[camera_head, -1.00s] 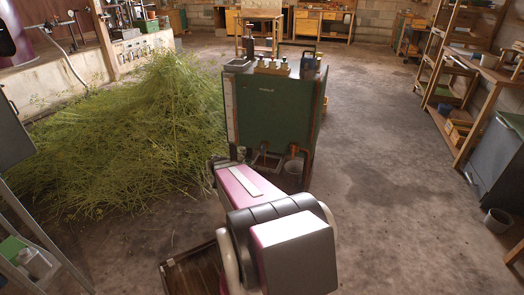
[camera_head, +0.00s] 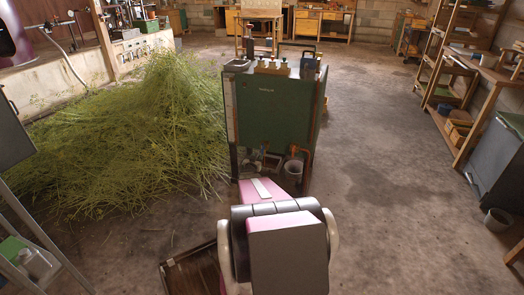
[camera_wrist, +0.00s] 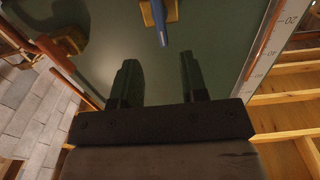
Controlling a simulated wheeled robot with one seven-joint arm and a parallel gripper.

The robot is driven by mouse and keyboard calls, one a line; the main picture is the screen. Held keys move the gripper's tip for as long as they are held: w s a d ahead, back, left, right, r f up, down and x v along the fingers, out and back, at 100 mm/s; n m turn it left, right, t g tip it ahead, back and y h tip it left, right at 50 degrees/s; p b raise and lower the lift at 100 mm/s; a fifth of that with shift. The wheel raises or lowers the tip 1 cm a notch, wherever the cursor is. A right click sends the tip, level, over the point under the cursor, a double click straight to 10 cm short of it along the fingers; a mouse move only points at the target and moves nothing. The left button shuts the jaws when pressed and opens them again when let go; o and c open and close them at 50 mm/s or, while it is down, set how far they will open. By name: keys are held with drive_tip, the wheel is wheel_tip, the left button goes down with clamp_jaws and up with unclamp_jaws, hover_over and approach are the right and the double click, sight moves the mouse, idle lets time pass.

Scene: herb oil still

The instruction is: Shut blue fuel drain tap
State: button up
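The blue tap lever (camera_wrist: 161,28) shows at the top of the wrist view, on a brass tap body (camera_wrist: 150,12) against the dark green tank wall (camera_wrist: 100,45). The lever points down the picture toward the gap between my fingers. My gripper (camera_wrist: 160,75) is open and empty, with its two dark fingers apart below the lever and not touching it. In the head view the green tank (camera_head: 272,115) stands in the middle. My arm covers part of its foot, and I cannot make out the blue tap or my fingers there.
A copper pipe (camera_wrist: 55,55) and a level scale (camera_wrist: 270,50) flank the tank wall in the wrist view. A grey bucket (camera_head: 293,171) stands at the tank's front. Cut herbs (camera_head: 130,135) heap at left. The floor (camera_head: 390,170) at right is clear.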

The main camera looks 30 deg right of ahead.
sight(262, 149)
drive_tip(key=x, duration=0.9)
drive_tip(key=shift+w, duration=0.15)
clamp_jaws()
